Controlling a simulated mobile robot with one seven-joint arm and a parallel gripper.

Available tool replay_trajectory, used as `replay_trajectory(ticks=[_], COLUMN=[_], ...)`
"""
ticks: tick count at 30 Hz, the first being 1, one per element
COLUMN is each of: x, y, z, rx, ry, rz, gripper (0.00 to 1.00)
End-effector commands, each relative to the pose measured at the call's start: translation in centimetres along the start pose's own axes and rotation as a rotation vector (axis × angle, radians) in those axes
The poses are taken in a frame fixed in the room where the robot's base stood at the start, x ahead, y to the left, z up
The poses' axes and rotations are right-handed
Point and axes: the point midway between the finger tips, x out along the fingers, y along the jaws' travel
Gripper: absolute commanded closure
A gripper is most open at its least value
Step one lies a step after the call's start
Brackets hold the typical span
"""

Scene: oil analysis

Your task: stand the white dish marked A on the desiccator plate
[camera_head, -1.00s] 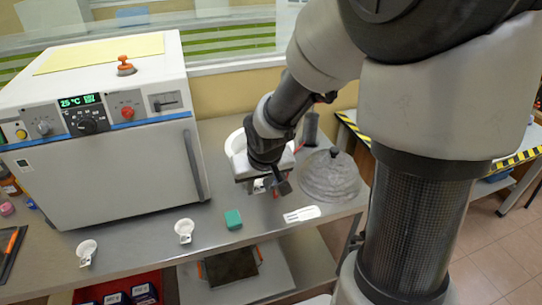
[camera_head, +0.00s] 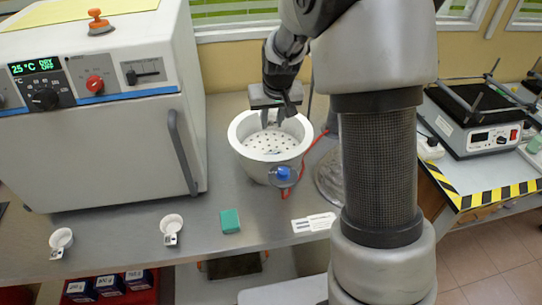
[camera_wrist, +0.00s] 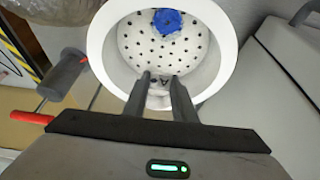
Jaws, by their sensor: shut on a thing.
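The white dish marked A (camera_wrist: 158,100) is between my gripper's fingertips in the wrist view. Only part of it shows, with the letter A on its tag. My gripper (camera_wrist: 160,85) is shut on it, over the open white desiccator bowl (camera_wrist: 228,62). In the head view my gripper (camera_head: 273,118) points down at the back part of the bowl (camera_head: 238,140). The desiccator plate (camera_head: 270,142) is white with many small holes; it also shows in the wrist view (camera_wrist: 150,50). I cannot tell whether the dish touches the plate.
Two other small white dishes (camera_head: 61,238) (camera_head: 172,222) and a green block (camera_head: 230,221) stand on the bench. The oven (camera_head: 110,140) is left of the bowl. A clear lid (camera_head: 328,180) is to its right, partly behind my arm. A blue knob (camera_head: 283,173) is at the bowl's front.

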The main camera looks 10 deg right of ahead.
Motion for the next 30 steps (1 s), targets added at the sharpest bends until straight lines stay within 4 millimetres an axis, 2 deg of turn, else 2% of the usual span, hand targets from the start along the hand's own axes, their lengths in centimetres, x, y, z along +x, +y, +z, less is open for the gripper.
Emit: replay_trajectory(ticks=[7, 14, 21, 30], x=[4.2, 6.1, 9.0, 9.2], y=[0.0, 0.0, 0.0, 0.0], z=[1.6, 2.3, 3.5, 3.6], rx=[-0.001, -0.001, -0.001, -0.001], ry=[-0.004, 0.000, -0.002, 0.001], rz=[0.002, 0.001, 0.001, 0.001], gripper=[0.98, 0.98, 0.98, 0.98])
